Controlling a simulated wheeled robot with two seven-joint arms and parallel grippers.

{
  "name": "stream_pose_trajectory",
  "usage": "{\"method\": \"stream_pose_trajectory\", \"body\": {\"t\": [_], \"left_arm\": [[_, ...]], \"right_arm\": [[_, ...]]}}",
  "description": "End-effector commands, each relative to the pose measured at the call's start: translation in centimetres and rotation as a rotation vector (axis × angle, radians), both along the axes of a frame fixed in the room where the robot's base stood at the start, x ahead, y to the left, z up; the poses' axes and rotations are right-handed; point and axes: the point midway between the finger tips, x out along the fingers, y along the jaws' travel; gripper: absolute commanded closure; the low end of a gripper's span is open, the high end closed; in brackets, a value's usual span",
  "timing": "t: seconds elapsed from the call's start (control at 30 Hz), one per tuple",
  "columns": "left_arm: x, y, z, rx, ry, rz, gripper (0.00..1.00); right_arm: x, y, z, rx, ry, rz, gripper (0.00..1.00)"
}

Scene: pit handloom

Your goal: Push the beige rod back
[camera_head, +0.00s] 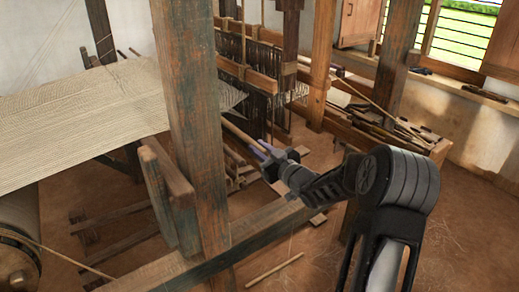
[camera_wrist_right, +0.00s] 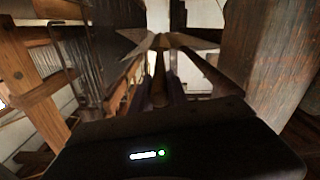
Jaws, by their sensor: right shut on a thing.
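The beige rod (camera_head: 240,134) shows in the head view as a short pale length between the thick wooden post and my right gripper. My right gripper (camera_head: 262,149) is shut on the rod's near end, to the right of the post. In the right wrist view the rod (camera_wrist_right: 159,90) runs straight away from the gripper between the fingers, toward the fanned woven cloth or threads. The rod's far part is hidden behind the post in the head view. My left gripper is not in view.
The thick worn post (camera_head: 190,110) stands close left of my right gripper. Pale woven cloth (camera_head: 75,110) stretches left. Hanging heddles (camera_head: 245,70) are behind. A low beam (camera_head: 265,225) crosses below my right gripper. A bench (camera_head: 385,130) with tools lies right; floor at lower right is open.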

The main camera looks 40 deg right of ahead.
Motion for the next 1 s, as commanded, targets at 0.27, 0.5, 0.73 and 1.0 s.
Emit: {"method": "stream_pose_trajectory", "body": {"t": [0.27, 0.5, 0.73, 1.0], "left_arm": [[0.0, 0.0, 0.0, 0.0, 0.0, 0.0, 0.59], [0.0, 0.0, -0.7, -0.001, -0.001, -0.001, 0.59], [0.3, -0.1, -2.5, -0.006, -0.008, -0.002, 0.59], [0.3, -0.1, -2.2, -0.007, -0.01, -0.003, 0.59]], "right_arm": [[0.0, 0.0, 0.0, 0.0, 0.0, 0.0, 1.0], [0.1, 0.7, -0.2, 0.0, -0.002, 0.0, 1.0], [0.1, 3.9, -0.3, 0.0, -0.002, 0.002, 1.0], [0.1, 4.2, -0.1, 0.002, 0.001, 0.004, 1.0]]}}
